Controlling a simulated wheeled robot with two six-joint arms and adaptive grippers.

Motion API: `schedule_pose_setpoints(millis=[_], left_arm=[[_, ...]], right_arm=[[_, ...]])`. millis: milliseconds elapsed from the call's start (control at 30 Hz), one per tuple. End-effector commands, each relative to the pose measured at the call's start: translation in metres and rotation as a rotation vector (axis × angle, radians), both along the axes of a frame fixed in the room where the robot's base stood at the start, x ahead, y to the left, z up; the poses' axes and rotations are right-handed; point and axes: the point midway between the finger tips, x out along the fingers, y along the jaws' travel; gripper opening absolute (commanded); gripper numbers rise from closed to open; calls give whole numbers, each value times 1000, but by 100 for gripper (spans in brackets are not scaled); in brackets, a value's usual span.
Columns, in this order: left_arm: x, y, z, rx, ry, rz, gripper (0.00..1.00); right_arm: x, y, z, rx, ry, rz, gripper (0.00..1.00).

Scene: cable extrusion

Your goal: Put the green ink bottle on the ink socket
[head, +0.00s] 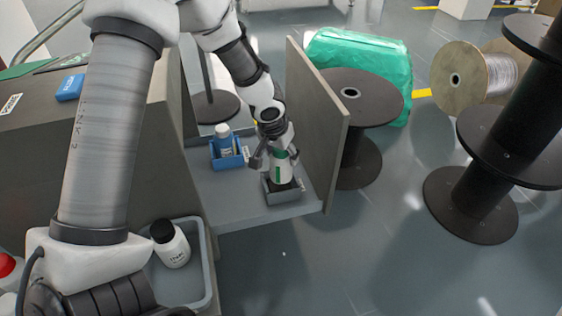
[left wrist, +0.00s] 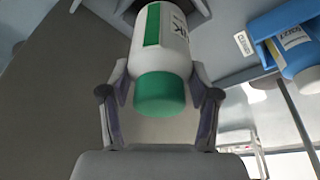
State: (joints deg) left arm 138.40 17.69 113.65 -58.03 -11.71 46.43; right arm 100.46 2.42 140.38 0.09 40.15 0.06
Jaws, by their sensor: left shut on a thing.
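The green ink bottle (head: 281,168) is white with a green label and stands upright at the dark square ink socket (head: 283,192) on the grey shelf. Its green cap (left wrist: 160,93) shows in the left wrist view. My left gripper (head: 272,157) is shut on the bottle, with one finger on each side of it. In the left wrist view the fingers (left wrist: 160,98) press on the bottle near its cap. The bottle's base is at the socket; I cannot tell whether it is fully seated. My right gripper is not in view.
An upright grey panel (head: 318,125) bounds the shelf's right side. A grey bin (head: 207,262) holds a black-capped bottle (head: 170,244). Large cable spools stand at right.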

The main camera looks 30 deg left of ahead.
Motion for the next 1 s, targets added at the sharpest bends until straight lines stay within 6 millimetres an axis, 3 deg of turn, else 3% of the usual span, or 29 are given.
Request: schedule_pose_setpoints(millis=[233, 600, 633, 700, 1000], left_arm=[[2, 4, -39, 1, 1, -2, 0], [2, 4, -41, 0, 0, -1, 0], [2, 4, -39, 0, 1, -1, 69], [2, 4, -39, 0, 1, -1, 87], [2, 4, -38, 0, 1, -1, 87]], right_arm=[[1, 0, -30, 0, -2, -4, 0], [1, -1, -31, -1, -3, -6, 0], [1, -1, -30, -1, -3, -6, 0], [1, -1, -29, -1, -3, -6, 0], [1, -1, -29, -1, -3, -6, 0]])
